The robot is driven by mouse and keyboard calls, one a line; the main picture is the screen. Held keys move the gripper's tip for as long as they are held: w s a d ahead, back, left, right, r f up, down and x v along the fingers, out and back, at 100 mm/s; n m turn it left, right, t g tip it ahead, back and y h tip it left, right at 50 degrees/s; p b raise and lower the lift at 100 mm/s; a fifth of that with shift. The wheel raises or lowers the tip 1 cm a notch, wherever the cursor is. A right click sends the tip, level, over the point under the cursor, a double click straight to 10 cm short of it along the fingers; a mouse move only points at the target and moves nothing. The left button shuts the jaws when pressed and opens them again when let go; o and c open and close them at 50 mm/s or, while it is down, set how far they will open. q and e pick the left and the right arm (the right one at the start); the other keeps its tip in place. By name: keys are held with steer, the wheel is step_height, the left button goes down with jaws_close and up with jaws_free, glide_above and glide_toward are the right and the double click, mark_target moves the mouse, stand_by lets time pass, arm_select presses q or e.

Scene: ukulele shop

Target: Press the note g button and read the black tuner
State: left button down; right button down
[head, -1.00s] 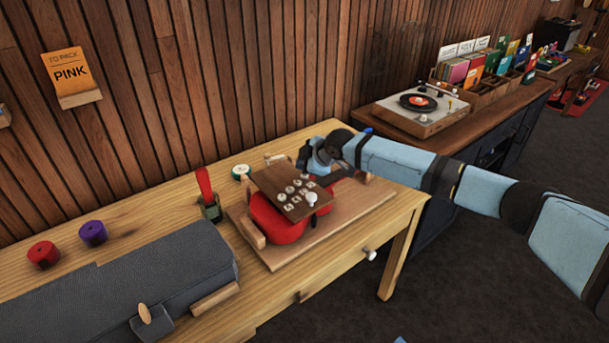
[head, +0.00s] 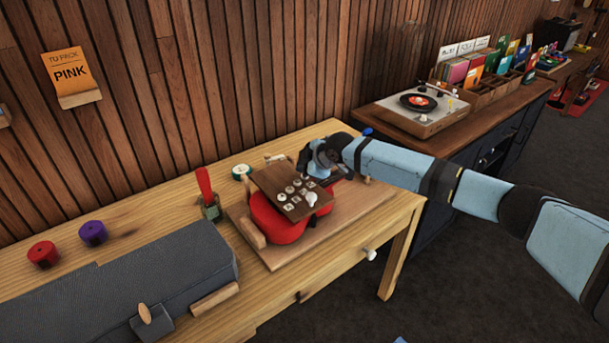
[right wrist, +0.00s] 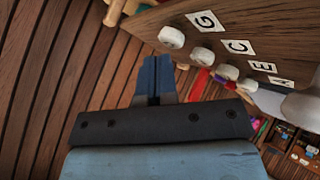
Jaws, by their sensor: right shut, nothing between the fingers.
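A brown wooden board (head: 271,182) with white round buttons and letter labels stands over a red ukulele-like body (head: 277,226). In the right wrist view the labels G, C, E and A run along the board (right wrist: 138,24); the white G button (right wrist: 171,37) is beside the G label. My right gripper (right wrist: 154,66) is shut and empty, its fingertips below and left of the G button, apart from it in the picture. In the head view my right gripper (head: 309,163) is at the board's far right side. I cannot make out the black tuner clearly. My left gripper is out of view.
The red body rests in a wooden cradle (head: 322,236) on the workbench (head: 150,208). A green pot with a red handle (head: 209,207), red (head: 43,255) and purple (head: 93,233) spools, and a long grey case (head: 110,290) stand left. A record player (head: 420,108) is behind right.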

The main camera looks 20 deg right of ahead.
steer(key=shift+f, duration=0.5)
stand_by(0.5)
steer(key=shift+r, duration=0.1)
steer(key=shift+r+p, duration=0.7)
steer(key=shift+r, duration=0.15)
step_height(320, 180, up, 5)
steer(key=p, duration=0.4)
stand_by(0.6)
